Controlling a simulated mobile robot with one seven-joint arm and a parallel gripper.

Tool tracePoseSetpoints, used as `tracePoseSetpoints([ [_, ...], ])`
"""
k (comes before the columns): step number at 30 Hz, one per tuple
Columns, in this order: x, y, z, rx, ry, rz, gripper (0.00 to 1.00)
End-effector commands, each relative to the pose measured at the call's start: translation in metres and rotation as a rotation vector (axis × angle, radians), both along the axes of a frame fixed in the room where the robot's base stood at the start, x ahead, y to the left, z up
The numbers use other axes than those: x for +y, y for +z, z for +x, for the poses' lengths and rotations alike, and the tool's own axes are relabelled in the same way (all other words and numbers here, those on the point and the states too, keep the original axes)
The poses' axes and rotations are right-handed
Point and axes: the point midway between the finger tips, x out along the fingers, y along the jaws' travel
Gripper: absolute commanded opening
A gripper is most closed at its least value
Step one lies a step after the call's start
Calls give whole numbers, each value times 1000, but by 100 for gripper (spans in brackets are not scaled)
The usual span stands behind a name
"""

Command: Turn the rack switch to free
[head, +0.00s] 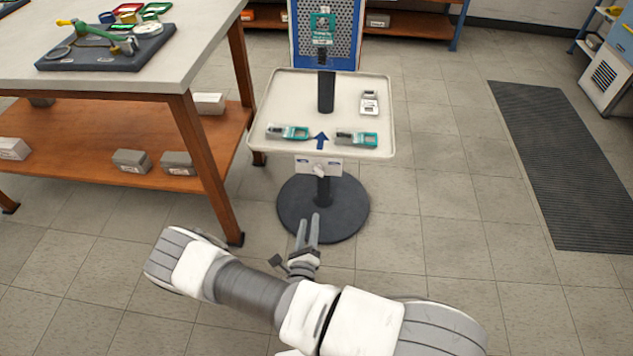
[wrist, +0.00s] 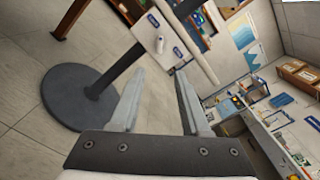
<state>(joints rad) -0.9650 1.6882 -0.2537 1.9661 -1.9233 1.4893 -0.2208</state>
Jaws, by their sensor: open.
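The rack switch (head: 319,171) is a small light knob on a white plate (head: 335,165) under the front edge of the stand's tray. The plate has a blue label on each side, too small to read. In the wrist view the knob (wrist: 160,45) shows on the tilted plate, ahead of the fingers. Which label it points to, I cannot tell. My gripper (head: 309,217) is open and empty, in front of the stand and apart from the switch. In the wrist view its two fingers (wrist: 160,78) are spread.
The tray (head: 285,100) holds several teal and grey devices, with a blue arrow between two. A dark post and round base (head: 290,215) carry it. A wooden workbench (head: 205,50) stands close on the left. The floor right of the stand is clear up to a dark mat (head: 560,150).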

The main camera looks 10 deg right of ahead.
Motion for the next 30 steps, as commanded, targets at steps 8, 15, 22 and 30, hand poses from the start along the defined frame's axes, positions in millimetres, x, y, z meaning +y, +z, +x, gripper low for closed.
tracePoseSetpoints([
  [8,-12,-2,35,-3,-1,0,46],
  [15,-29,-2,86,-3,-3,1,46],
  [22,-43,-2,131,-3,-2,2,46],
  [30,-53,-1,161,0,-1,0,46],
])
